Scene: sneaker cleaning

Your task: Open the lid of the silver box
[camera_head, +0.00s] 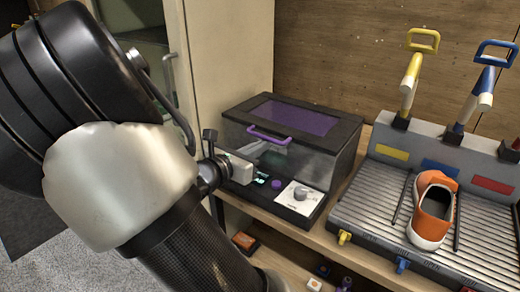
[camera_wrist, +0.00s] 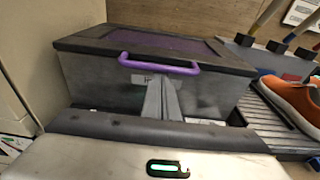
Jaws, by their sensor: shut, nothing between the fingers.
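The silver box (camera_head: 325,160) stands on the wooden bench, a dark-edged case with grey see-through sides. Its lid (camera_head: 300,115) is closed, with a purple panel on top and a purple handle (camera_head: 268,135) at the front. In the wrist view the handle (camera_wrist: 158,65) runs across the front top edge of the box (camera_wrist: 90,85). My gripper (camera_wrist: 160,82) is shut and empty, its fingers pointing at the box front just below the handle. Whether the fingertips touch the handle or the front is unclear. My arm hides part of the box's left side in the head view.
To the right, a grey ribbed tray (camera_head: 375,215) bears an orange sneaker (camera_head: 433,215), with yellow and blue brushes standing behind. A cabinet panel (camera_head: 228,60) rises behind left.

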